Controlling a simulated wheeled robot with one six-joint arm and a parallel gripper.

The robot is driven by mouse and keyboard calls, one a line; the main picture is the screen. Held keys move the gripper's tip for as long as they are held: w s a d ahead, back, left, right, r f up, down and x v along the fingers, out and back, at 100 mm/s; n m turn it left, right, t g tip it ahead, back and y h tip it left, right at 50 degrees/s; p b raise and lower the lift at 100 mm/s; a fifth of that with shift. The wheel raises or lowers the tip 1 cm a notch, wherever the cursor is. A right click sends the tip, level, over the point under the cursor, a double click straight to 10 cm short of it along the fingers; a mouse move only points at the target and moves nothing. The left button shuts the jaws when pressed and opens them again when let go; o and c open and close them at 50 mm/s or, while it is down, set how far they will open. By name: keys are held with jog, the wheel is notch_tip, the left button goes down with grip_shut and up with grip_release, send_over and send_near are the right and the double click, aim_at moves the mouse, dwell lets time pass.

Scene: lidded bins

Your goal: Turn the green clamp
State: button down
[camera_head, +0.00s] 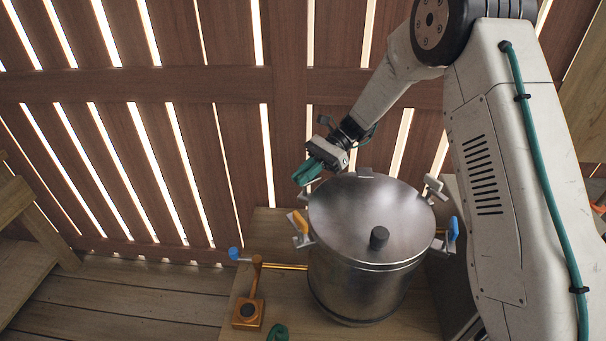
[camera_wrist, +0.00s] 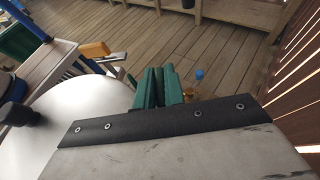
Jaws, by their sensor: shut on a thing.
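A metal pot (camera_head: 352,285) with a domed steel lid (camera_head: 350,215) and a dark knob stands on a wooden bench. Clamps sit around its rim. My gripper (camera_head: 307,172) is at the back-left of the rim in the head view, with green fingers closed together. The green clamp (camera_head: 316,183) is mostly hidden under and between them. In the wrist view my gripper (camera_wrist: 158,85) shows as dark green fingers beside the pale lid (camera_wrist: 70,120). I cannot clearly separate the fingers from the green clamp there, and its handle angle is hidden.
An orange-handled clamp (camera_head: 300,222) is at the rim's left, a blue one (camera_head: 454,228) at its right. A brass lever fixture (camera_head: 250,306) with a blue knob (camera_head: 234,254) stands left of the pot. A slatted wall (camera_head: 120,150) is close behind.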

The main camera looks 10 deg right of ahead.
jog(key=n+g+h, duration=0.4)
jog(key=n+h, duration=0.1)
jog(key=n, duration=0.1)
jog(key=shift+g, duration=0.3)
jog(key=shift+n+h, duration=0.3)
jog(key=shift+h, duration=0.1)
jog(key=shift+r, duration=0.1)
jog(key=c, duration=1.5)
grip_release()
